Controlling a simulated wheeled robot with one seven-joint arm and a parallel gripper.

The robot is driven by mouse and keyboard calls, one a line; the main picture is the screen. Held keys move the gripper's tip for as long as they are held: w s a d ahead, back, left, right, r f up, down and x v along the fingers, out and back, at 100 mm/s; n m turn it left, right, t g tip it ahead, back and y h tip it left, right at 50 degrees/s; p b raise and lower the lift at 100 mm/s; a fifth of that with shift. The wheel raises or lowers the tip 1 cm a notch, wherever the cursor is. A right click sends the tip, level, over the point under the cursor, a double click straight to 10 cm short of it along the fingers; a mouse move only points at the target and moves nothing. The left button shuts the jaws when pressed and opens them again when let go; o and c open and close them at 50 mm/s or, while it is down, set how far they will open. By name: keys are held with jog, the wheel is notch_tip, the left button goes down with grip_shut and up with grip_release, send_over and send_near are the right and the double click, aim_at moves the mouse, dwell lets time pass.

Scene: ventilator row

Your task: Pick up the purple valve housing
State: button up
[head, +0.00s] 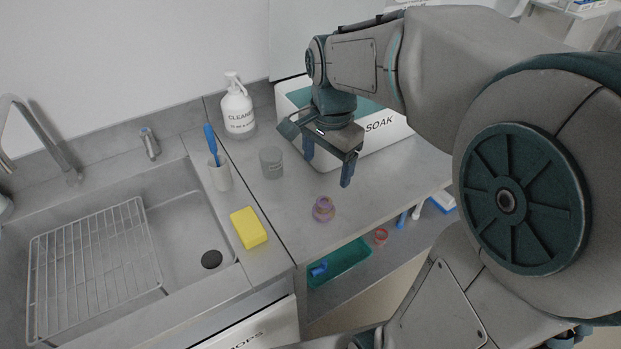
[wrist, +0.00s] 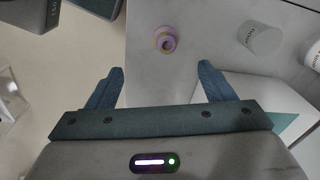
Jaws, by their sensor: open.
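The purple valve housing (head: 323,208) stands on the grey counter near its front edge, right of the sink, in the head view. It is a small round purple piece with an opening that shows a pinkish-orange tint. In the wrist view the valve housing (wrist: 165,39) lies beyond the fingertips, roughly midway between them sideways. My gripper (head: 329,168) is open and empty, above the counter and apart from the housing. Both fingers of my gripper (wrist: 160,75) show spread in the wrist view, with nothing between them.
A clear grey cup (head: 271,162) stands behind and left of the housing. The white SOAK bin (head: 390,131) is at the back right, close to my gripper. A yellow sponge (head: 248,228) lies by the sink. A green tray (head: 340,262) is on a lower shelf.

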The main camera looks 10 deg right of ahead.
aim_at(325, 201)
jog(key=w+f+m, duration=0.1)
jog(key=f, duration=0.2)
jog(key=w+f+m+b, duration=0.1)
jog(key=f, duration=0.3)
jog(key=w+f+m, duration=0.1)
jog(key=f, duration=0.3)
jog(key=shift+w+f+g, duration=0.1)
jog(key=shift+f+g, duration=0.1)
jog(key=shift+g, duration=0.2)
jog(key=shift+d+f, duration=0.15)
jog(key=shift+f, duration=0.75)
jog(key=shift+d+f, duration=0.2)
jog(key=shift+f, duration=0.7)
jog(key=shift+d+f, duration=0.15)
jog(key=shift+f, duration=0.75)
jog(key=c, duration=1)
